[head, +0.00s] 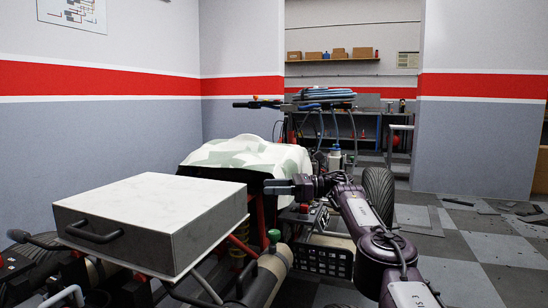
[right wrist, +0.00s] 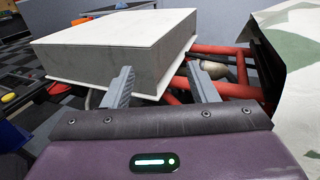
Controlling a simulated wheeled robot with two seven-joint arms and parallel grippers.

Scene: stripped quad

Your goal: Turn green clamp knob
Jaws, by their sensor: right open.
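The green clamp knob (head: 274,236) shows in the head view, low in the middle, at the top of a tan and dark cylinder (head: 265,275). My right gripper (head: 272,187) is above the knob and apart from it, with its fingers pointing left toward the grey box. In the right wrist view, the two grey fingers of the right gripper (right wrist: 161,86) stand apart with nothing between them. I cannot make out the green knob in the right wrist view. My left gripper is not in view.
A grey box with a white lid (head: 150,215) sits left of the gripper, and it fills the upper wrist view (right wrist: 115,45). Red frame tubes (right wrist: 205,50) run beside it. A camouflage cover (head: 245,153), a red knob (head: 303,208) and a black tyre (head: 379,190) are near my arm.

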